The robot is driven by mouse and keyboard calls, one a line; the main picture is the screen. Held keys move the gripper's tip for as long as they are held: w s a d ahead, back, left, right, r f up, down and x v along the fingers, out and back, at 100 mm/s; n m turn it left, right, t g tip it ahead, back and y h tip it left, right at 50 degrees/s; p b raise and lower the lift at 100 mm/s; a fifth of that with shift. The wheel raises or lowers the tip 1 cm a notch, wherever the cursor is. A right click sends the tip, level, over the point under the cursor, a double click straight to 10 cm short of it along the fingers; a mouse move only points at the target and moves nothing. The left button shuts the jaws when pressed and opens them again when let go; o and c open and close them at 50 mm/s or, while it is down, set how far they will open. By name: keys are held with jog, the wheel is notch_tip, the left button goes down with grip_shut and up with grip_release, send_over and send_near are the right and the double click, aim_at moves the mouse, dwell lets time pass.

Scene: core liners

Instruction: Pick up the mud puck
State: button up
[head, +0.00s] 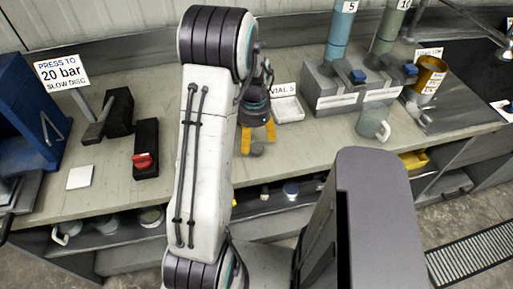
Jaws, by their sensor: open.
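A small dark grey round disc, likely the mud puck (257,150), lies on the pale bench top (215,172) near its front edge in the head view. My gripper (258,143) points down over it, with its yellow fingers spread apart. The fingertips are close to the disc, one to each side as seen from here. I cannot tell whether they touch it or how high they are above the bench. The disc's far side is partly hidden by the gripper.
A white tray (287,110) lies right behind the gripper. Grey stands with cylinders (339,35), a clear mug (373,123) and an orange container (430,76) are to the right. A black block with a red part (146,147) and a white square (80,177) are left.

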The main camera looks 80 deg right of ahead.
aim_at(256, 147)
jog(key=shift+s+f+p, duration=0.15)
jog(key=shift+f+p, duration=0.1)
jog(key=shift+f, duration=0.95)
jog(key=shift+s+f+p, duration=0.15)
jog(key=shift+f+p, duration=0.05)
jog(key=shift+f, duration=0.95)
jog(key=c, duration=1.3)
jog(key=shift+r, duration=0.1)
